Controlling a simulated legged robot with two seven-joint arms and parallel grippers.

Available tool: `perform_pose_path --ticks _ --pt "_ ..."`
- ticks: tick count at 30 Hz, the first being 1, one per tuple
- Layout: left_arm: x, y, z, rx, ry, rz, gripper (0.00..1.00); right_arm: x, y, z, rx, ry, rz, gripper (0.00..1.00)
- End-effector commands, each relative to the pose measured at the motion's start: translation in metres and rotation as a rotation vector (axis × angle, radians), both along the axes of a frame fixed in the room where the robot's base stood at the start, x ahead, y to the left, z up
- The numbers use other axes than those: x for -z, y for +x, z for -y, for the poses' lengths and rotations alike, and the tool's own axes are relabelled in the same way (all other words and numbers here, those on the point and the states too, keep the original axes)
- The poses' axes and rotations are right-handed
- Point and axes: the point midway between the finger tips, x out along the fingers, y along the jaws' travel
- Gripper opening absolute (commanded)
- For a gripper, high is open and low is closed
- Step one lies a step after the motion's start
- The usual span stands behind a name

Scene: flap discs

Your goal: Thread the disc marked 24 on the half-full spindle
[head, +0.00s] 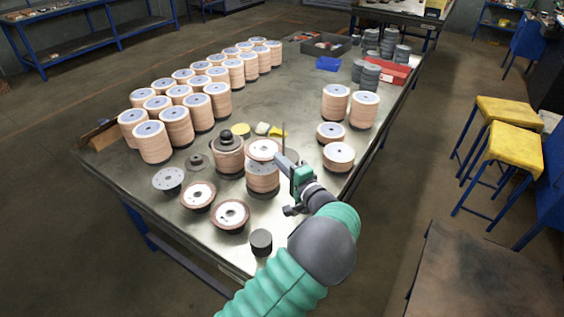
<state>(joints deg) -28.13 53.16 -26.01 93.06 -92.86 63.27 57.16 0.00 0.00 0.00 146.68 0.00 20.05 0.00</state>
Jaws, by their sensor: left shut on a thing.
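My left gripper (281,160) is over the front middle of the table, shut on the edge of a pale disc (263,148). The disc is roughly level, over a tan stack of discs (262,181) with a grey top; I cannot tell whether they touch. A stack with a dark hub on top (229,158) stands to the left. No disc's number is readable, so I cannot tell which is marked 24. My right gripper is not in view.
Single discs (198,195) and (231,214) lie in front, with a grey plate (169,179) and a black cylinder (261,241). Rows of tall stacks (176,125) fill the left; more stacks (364,109) stand right. The table's middle (283,97) is clear.

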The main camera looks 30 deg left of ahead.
Motion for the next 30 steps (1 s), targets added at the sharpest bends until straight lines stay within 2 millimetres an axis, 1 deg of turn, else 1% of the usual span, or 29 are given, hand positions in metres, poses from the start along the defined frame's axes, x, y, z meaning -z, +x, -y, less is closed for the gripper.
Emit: perform_pose_path --ticks 12,13,15,18,19,26,30 --pt "0.013 0.000 0.001 0.001 -0.003 -0.003 0.00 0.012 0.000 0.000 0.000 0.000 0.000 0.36" --pt "0.013 0.000 0.001 0.001 -0.003 -0.003 0.07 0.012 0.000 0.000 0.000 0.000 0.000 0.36" --pt "0.012 0.000 0.001 0.001 -0.003 -0.003 0.17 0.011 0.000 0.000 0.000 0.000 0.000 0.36" --pt "0.011 0.000 0.001 0.001 -0.002 -0.002 0.30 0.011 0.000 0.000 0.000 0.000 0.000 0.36" --pt "0.011 0.000 0.001 0.001 -0.002 -0.002 0.32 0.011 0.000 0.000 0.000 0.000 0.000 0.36" --pt "0.011 0.000 0.001 0.001 -0.003 -0.001 0.32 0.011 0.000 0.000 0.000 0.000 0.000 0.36" --pt "0.012 0.002 0.004 0.001 -0.003 0.001 0.32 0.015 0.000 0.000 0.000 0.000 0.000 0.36"
